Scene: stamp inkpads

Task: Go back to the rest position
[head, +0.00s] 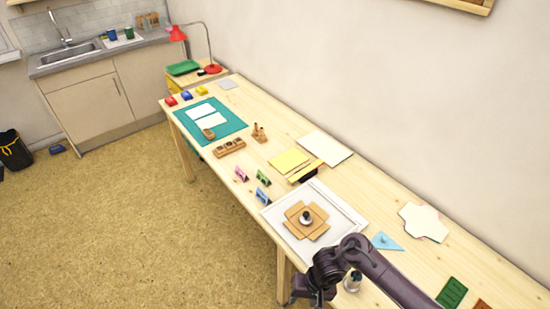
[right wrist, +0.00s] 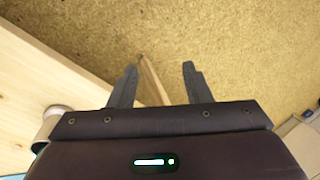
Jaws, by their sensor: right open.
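My right gripper (head: 308,292) is at the near front edge of the long wooden table, beside the white tray's lower corner. In the right wrist view, my right gripper's fingers (right wrist: 160,68) are spread apart with nothing between them. Below them are the floor and a table leg. My left gripper is not in view.
A white tray (head: 350,212) holds an opened cardboard box (head: 292,214) with a dark round-topped item in it. A small metallic container (head: 353,281) stands close to my right arm, also in the right wrist view (right wrist: 53,118). Open cork-like floor (head: 130,230) lies left of the table.

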